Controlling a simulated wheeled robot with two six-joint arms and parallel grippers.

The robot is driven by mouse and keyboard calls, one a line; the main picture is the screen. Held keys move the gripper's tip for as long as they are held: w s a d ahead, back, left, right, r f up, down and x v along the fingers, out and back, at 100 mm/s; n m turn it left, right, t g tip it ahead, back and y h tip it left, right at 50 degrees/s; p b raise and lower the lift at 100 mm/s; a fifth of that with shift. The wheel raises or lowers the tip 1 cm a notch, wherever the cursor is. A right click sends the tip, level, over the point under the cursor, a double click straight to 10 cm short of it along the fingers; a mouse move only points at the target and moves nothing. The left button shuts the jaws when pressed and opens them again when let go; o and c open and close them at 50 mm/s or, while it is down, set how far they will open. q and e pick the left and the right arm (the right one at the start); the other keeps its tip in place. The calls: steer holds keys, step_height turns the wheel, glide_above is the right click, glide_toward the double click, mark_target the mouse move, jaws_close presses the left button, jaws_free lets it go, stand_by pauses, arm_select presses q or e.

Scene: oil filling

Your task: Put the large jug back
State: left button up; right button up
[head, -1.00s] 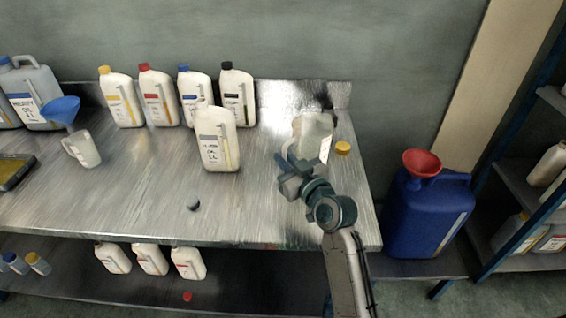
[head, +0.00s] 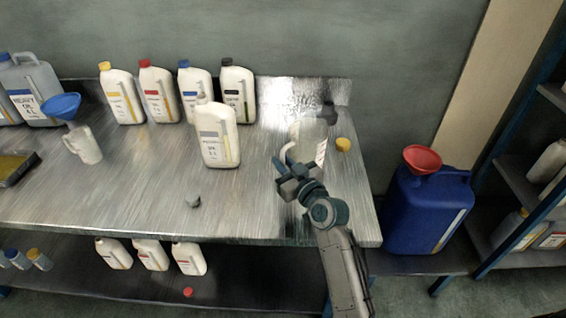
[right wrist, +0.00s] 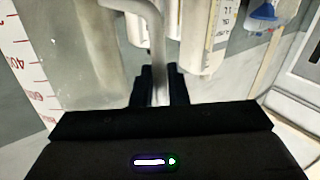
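The large jug (head: 313,135) is clear, with a white label strip and a curved handle. It is upright over the right end of the metal bench; I cannot tell whether it touches the top. Its red-marked wall fills the left of the right wrist view (right wrist: 75,65). My right gripper (head: 289,172) is at the handle, on the jug's near left side. In the right wrist view its dark fingers (right wrist: 161,85) stand on both sides of the handle and look shut on it. A small jug (head: 87,147) stands at the bench's left. My left gripper is out of view.
A grey-labelled bottle (head: 217,136) stands left of the jug, with several bottles behind. A yellow cap (head: 343,144) lies just right of the jug and a dark cap (head: 193,201) lies near the front. A blue canister (head: 428,212) with a red funnel (head: 422,158) stands right.

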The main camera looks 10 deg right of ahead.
steer(key=o, duration=0.3)
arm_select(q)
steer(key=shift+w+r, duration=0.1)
arm_select(e)
steer(key=shift+r, duration=0.2)
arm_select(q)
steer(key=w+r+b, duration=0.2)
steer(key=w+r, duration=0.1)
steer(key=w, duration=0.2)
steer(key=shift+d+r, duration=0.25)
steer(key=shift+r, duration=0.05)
arm_select(e)
steer(key=v, duration=1.2)
